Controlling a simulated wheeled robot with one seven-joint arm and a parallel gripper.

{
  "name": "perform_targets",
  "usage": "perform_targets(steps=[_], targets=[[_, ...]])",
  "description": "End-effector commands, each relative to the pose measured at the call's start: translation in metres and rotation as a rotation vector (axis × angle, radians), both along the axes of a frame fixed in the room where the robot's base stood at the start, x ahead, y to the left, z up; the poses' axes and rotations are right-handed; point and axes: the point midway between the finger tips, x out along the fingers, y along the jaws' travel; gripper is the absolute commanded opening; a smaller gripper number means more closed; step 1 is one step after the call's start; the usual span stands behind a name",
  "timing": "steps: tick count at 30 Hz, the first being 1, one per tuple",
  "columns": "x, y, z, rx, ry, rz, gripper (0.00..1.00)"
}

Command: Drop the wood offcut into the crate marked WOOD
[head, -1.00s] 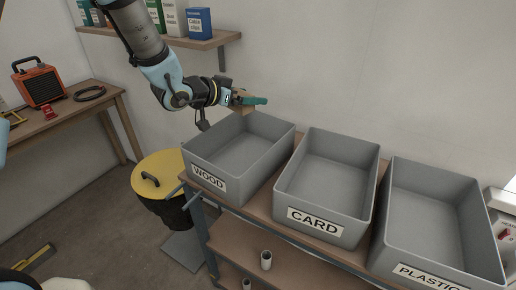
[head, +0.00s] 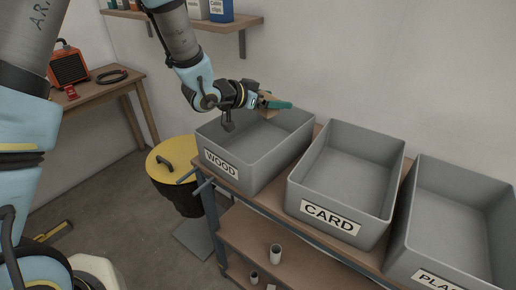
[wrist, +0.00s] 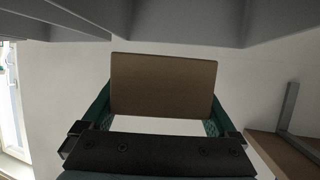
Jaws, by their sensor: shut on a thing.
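My gripper (head: 275,104) is shut on the wood offcut (head: 268,102), a small brown block, in the head view. It holds the offcut over the back part of the grey crate marked WOOD (head: 245,175), near the rim's height. In the wrist view the offcut (wrist: 163,85) shows as a flat brown face between the green fingers. The part of the WOOD crate's floor that I can see looks empty.
The grey CARD crate (head: 318,205) and the PLASTIC crate (head: 425,262) stand to the right on the same wooden bench. A yellow-lidded bin (head: 172,160) stands left of the bench. A wall shelf (head: 215,22) hangs behind my arm.

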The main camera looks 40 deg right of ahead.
Motion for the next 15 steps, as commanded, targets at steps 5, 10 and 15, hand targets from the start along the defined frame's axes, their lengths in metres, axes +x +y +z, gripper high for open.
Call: perform_targets(steps=[5, 10, 15], targets=[[0.0, -0.0002, 0.0009, 0.0, 0.0, 0.0, 0.95], [0.0, -0.0001, 0.0008, 0.0, 0.0, 0.0, 1.0], [0.0005, 0.0023, 0.0012, 0.0, 0.0, 0.001, 1.0]])
